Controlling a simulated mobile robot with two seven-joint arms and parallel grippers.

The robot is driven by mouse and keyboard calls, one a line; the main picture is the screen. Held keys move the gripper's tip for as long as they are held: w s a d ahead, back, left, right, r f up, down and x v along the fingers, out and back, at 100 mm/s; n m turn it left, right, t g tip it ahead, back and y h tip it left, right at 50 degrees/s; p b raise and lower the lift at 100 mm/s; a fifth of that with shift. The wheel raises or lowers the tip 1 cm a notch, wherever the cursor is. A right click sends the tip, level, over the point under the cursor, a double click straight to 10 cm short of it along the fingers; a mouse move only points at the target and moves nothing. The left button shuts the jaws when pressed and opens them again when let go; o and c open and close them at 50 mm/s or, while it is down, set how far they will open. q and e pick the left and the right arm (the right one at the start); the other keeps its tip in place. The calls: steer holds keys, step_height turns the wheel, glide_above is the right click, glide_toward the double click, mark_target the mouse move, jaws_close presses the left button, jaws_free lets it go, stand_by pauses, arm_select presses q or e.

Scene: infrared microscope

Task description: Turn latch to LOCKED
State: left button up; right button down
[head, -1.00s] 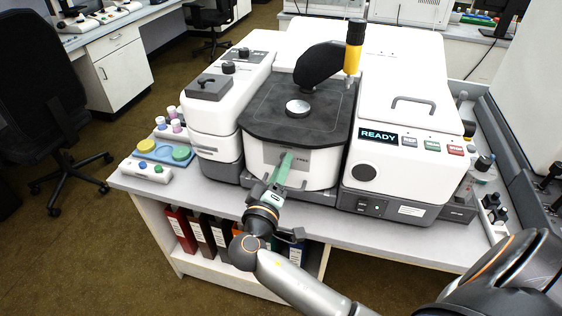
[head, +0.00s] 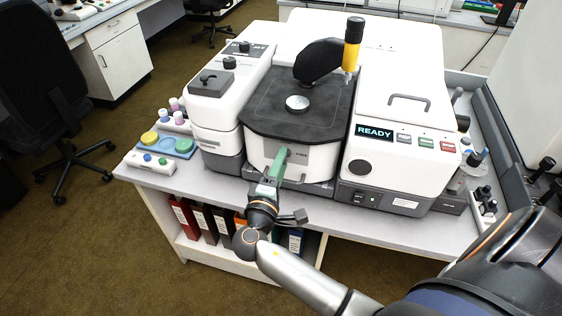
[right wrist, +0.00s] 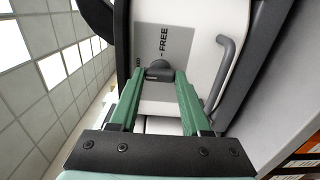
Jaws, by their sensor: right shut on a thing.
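The latch (right wrist: 158,69) is a small dark knob on the white front of the microscope's middle section. A grey plate (right wrist: 165,52) beside it carries the word FREE; the plate also shows in the head view (head: 303,157). My right gripper (right wrist: 161,76) has its green fingers on either side of the latch knob and is shut on it. In the head view my right gripper (head: 283,153) reaches the front panel from below and hides the latch. How far the latch is turned is hard to tell. My left gripper is out of view.
A grey curved handle (right wrist: 225,65) stands right of the latch in the wrist view. The microscope's right housing (head: 390,165) shows a READY display. A blue tray with colored pots (head: 166,147) sits at the bench's left. Binders (head: 205,222) stand on the shelf below.

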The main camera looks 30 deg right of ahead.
stand_by(0.3)
steer(key=shift+c, duration=1.8)
jaws_free()
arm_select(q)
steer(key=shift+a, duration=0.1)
